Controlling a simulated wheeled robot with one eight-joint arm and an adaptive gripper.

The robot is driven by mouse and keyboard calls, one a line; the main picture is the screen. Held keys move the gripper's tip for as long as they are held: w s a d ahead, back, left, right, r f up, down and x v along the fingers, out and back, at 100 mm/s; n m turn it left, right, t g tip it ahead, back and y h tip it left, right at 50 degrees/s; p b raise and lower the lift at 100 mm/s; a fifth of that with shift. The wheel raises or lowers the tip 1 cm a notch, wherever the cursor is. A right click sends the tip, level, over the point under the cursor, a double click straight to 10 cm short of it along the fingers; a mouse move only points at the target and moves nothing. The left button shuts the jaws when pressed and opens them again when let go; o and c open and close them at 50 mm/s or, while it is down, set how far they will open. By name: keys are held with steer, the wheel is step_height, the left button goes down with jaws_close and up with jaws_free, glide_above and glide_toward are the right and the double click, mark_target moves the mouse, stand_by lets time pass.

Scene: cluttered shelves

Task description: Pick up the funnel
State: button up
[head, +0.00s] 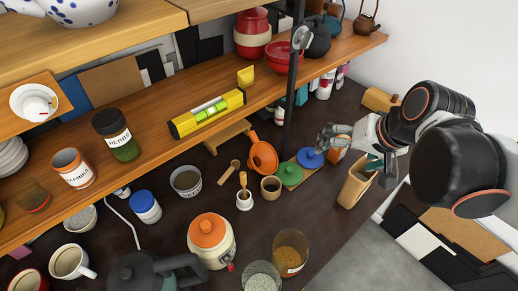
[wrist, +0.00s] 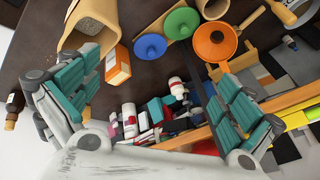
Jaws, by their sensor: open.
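An orange round, dished piece with a dark centre and a short handle, which looks like the funnel (head: 262,157), leans at the back of the dark counter below the shelf. It also shows at the upper right of the wrist view (wrist: 207,45). A blue round piece (head: 311,157) and a green one (head: 289,173), each with a raised middle, lie to its right; I cannot rule out that one of these is the funnel. My gripper (head: 350,150) is open and empty, to the right of the orange piece. In the wrist view its fingers (wrist: 155,110) are spread wide.
A tan open container (head: 355,185) stands close beside my gripper. A dark upright post (head: 292,75) and the wooden shelf (head: 150,150) border the back. A mortar with pestle (head: 244,198), a small cup (head: 271,187) and an orange-lidded jar (head: 210,238) crowd the counter.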

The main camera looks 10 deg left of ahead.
steer(key=w+a+f+g+y+p, duration=0.1)
steer(key=w+a+f+y+p, duration=0.1)
steer(key=w+a, duration=0.3)
steer(key=g+y+p, duration=0.2)
steer(key=y, duration=0.1)
glide_toward(265, 161)
steer(key=shift+g, duration=0.3)
steer(key=b+x, duration=0.2)
steer(key=x, duration=0.2)
steer(key=shift+w+a+r, duration=0.1)
steer(key=shift+a, duration=0.05)
steer(key=b+x, duration=0.1)
steer(key=x, duration=0.1)
steer(key=b+x, duration=0.1)
steer(key=x, duration=0.2)
steer(key=shift+w, duration=0.25)
steer(key=shift+s, duration=0.1)
steer(key=c, duration=0.8)
